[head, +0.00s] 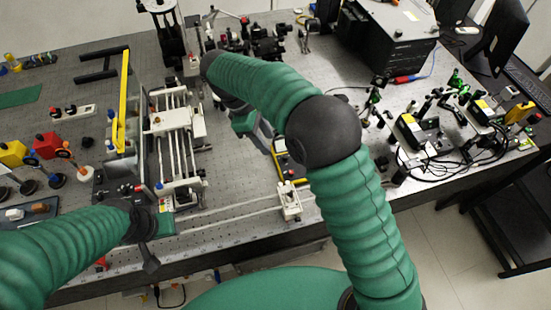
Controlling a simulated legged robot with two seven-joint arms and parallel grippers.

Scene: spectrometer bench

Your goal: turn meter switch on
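A yellow-edged meter (289,168) with a dark body lies on the optical bench, partly hidden behind my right arm. Its switch cannot be made out. My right gripper (268,143) hangs below the bent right forearm, just left of the meter and close to it. Whether it touches the meter is unclear, and its fingers are too small and covered to tell open from shut. My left gripper (154,244) is at the lower left, over the bench's front edge, well away from the meter. Its finger gap does not show clearly.
A rail assembly with white carriages (176,122) stands left of the meter, beside a yellow-topped frame (122,100). A white rail carriage (289,202) sits just in front of the meter. A black box (390,35) and cabled instruments (422,132) stand to the right.

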